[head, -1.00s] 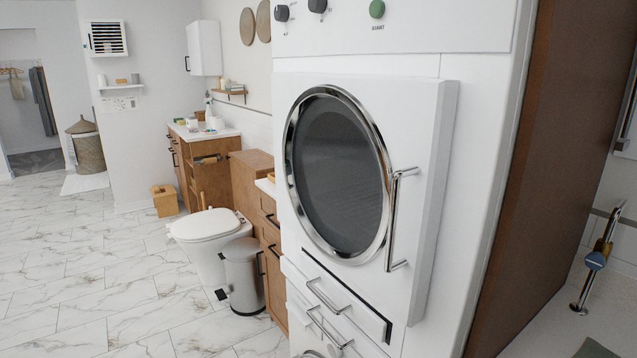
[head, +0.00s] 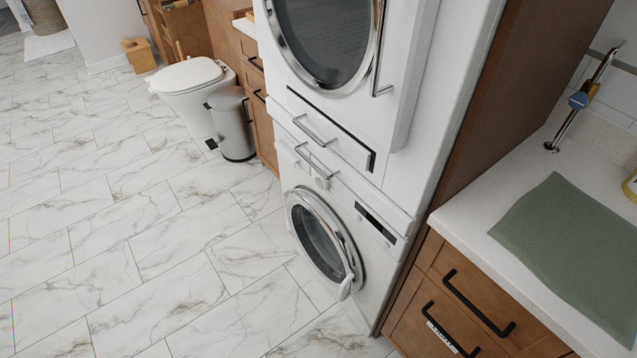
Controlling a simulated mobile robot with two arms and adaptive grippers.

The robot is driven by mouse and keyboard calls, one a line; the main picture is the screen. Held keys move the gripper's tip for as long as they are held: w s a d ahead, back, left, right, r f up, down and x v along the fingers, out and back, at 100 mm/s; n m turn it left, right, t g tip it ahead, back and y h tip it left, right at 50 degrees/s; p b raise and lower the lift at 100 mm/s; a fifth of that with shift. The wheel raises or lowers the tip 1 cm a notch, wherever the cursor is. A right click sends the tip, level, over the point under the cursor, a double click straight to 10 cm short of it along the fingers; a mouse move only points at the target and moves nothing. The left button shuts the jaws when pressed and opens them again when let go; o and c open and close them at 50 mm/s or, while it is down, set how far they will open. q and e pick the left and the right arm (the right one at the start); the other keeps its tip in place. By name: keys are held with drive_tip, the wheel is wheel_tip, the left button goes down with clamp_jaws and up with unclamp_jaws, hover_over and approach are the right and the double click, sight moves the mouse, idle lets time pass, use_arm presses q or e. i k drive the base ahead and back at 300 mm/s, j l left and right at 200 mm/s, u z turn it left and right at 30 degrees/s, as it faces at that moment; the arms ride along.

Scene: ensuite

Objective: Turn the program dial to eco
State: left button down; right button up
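A front-loading washer (head: 371,270) stands at the bottom of a white stack, with its round door (head: 322,240) shut. On its front panel, left of a dark display (head: 376,224), is a pale round dial (head: 322,183). It is small and partly crowded by a drawer handle, and its markings and setting cannot be read. The dryer (head: 405,60) sits above, its door shut and only the lower part in view. The dryer's control panel is out of view. Neither of my grippers is in view.
Open marble floor (head: 160,270) lies left of the stack. A toilet (head: 190,90) and a steel bin (head: 232,122) stand behind it. A counter (head: 470,215) with a green mat (head: 575,240) and wooden drawers is at right.

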sight(324, 184)
drive_tip(key=j+z, duration=0.1)
drive_tip(key=z, duration=0.65)
drive_tip(key=i+j+z, duration=0.15)
drive_tip(key=j+z, duration=0.2)
drive_tip(key=j, duration=0.2)
drive_tip(key=i+j+z, duration=0.1)
drive_tip(key=j+z, duration=0.25)
drive_tip(key=j, duration=0.2)
drive_tip(key=j+z, duration=0.4)
drive_tip(key=j, duration=0.2)
